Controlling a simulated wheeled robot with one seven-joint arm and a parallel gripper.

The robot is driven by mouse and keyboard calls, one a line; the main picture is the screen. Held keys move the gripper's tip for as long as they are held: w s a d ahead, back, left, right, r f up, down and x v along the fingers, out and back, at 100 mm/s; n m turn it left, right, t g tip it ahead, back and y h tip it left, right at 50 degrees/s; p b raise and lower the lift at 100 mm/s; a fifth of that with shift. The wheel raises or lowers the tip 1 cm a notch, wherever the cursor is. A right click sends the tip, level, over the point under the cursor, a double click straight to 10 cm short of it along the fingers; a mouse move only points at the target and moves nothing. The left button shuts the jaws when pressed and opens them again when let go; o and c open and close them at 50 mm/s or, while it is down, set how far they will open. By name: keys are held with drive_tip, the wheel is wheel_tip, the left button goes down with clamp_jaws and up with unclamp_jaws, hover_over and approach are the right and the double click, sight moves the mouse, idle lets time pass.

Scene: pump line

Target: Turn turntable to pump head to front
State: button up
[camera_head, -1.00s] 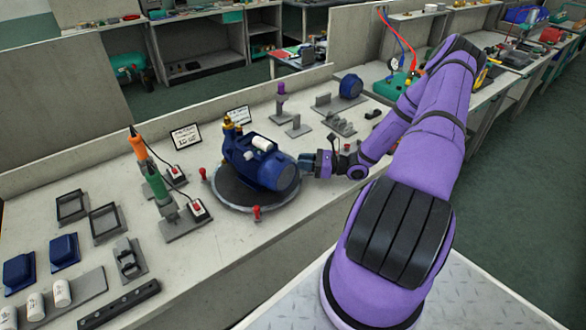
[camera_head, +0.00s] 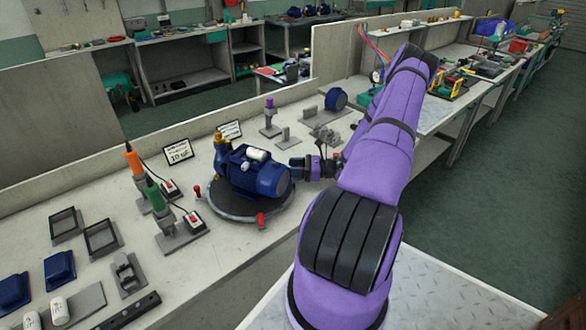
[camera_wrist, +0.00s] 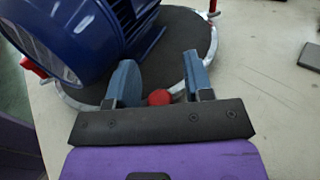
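A blue pump (camera_head: 262,176) with a white box on top lies on a round, dark turntable (camera_head: 228,208) with a pale rim. Its brass fittings (camera_head: 219,145) are at the back left, and its rounded motor end faces right. Red knobs stand around the rim, one at the front (camera_head: 260,219) and one at the left (camera_head: 197,190). My gripper (camera_head: 298,163) is at the right side of the turntable. In the wrist view, its two blue-grey fingers (camera_wrist: 160,80) are apart, with a red knob (camera_wrist: 160,97) between them. I cannot tell whether they touch it.
Upright tools with orange and green handles (camera_head: 153,192) and a red-switch box (camera_head: 194,221) stand left of the turntable. Grey fixtures (camera_head: 320,135) and a purple-topped post (camera_head: 270,115) stand behind. Trays and blue parts (camera_head: 59,267) lie at the front left.

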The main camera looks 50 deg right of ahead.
drive_tip(key=shift+v, duration=3.75)
